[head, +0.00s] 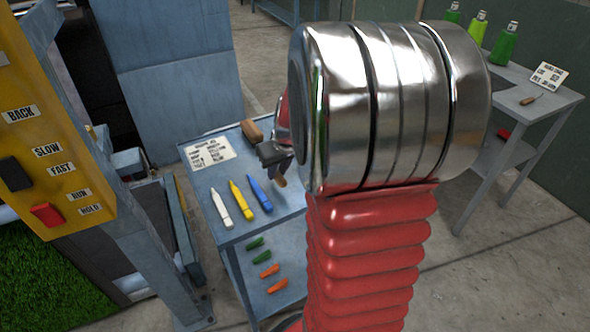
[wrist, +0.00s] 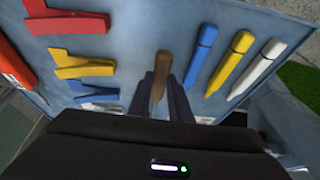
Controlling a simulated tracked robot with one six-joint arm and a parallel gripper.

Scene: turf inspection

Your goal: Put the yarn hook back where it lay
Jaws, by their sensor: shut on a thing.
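The yarn hook shows its brown wooden handle (wrist: 162,68) between the fingers of my gripper (wrist: 165,105) in the wrist view; the rest of it is hidden by the fingers and the dark gripper body. In the head view the handle end (head: 280,181) sticks out below my gripper (head: 270,168), which is shut on it over the grey-blue table (head: 238,236). I cannot tell whether the hook touches the tabletop. A blue marker (wrist: 201,58), a yellow marker (wrist: 230,62) and a white marker (wrist: 257,68) lie right of the handle in the wrist view.
Red, yellow and blue clip-like pieces (wrist: 80,23) lie left in the wrist view. A label card (head: 209,151) and brown block (head: 252,131) lie at the table's back. Green and orange pieces (head: 269,271) lie on the lower shelf. A yellow control panel (head: 60,130) stands left; a bench (head: 540,112) stands right.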

